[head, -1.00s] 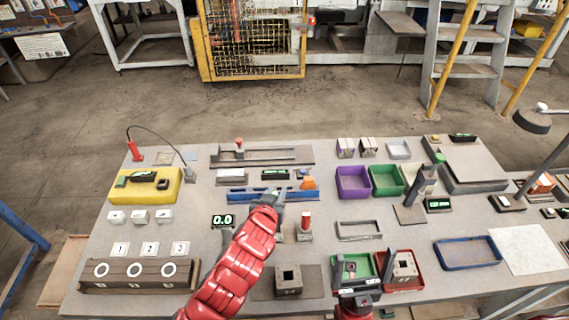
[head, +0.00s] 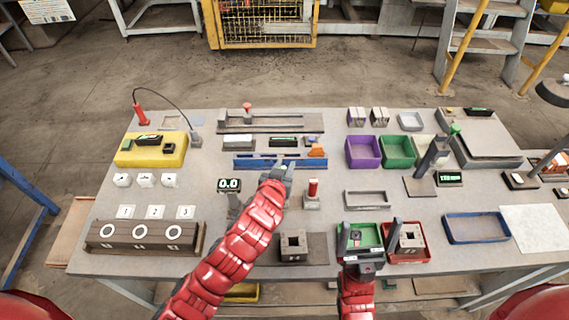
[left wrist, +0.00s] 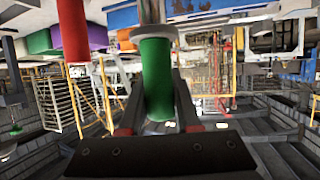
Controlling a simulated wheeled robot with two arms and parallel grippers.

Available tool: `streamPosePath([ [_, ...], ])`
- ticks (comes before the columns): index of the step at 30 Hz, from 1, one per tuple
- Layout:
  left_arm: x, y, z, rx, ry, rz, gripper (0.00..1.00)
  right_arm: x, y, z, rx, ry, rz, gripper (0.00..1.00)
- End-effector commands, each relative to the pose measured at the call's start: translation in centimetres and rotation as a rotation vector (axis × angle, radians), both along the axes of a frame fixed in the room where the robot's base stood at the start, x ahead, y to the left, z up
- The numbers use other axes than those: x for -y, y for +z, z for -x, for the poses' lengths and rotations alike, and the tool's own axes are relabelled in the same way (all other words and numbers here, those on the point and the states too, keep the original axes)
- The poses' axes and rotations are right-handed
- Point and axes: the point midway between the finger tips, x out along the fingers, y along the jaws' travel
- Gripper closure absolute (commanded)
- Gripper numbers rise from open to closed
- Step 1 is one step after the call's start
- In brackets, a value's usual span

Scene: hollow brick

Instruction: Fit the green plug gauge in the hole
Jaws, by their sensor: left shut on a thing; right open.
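My left gripper (head: 285,174) is above the middle of the table, beside the blue rack. In the left wrist view, the left gripper (left wrist: 160,112) is shut on the green plug gauge (left wrist: 156,75), a green cylinder with a pale collar and grey shaft. The gauge is hardly visible in the head view. A red gauge (head: 313,187) stands in a grey holder to its right and also shows in the wrist view (left wrist: 72,25). A grey hollow brick (head: 293,254) with a dark square hole sits on a dark mat. My right gripper (head: 371,240) is open over the trays.
A green tray (head: 344,246) and a red tray (head: 424,256) with another hollow brick (head: 412,246) lie at the front right. The blue rack (head: 258,163) stands behind my left gripper. A brown block with three white rings (head: 145,246) is at the front left.

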Motion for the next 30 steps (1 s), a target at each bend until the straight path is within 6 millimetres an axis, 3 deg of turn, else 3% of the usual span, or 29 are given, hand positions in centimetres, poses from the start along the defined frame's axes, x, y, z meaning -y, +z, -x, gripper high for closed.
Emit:
streamPosePath([
  [30,0.0,-0.6,0.0,0.001,0.0,0.0,1.0,0.0,-1.0,0.0,0.0,0.0,0.0,0.0],
])
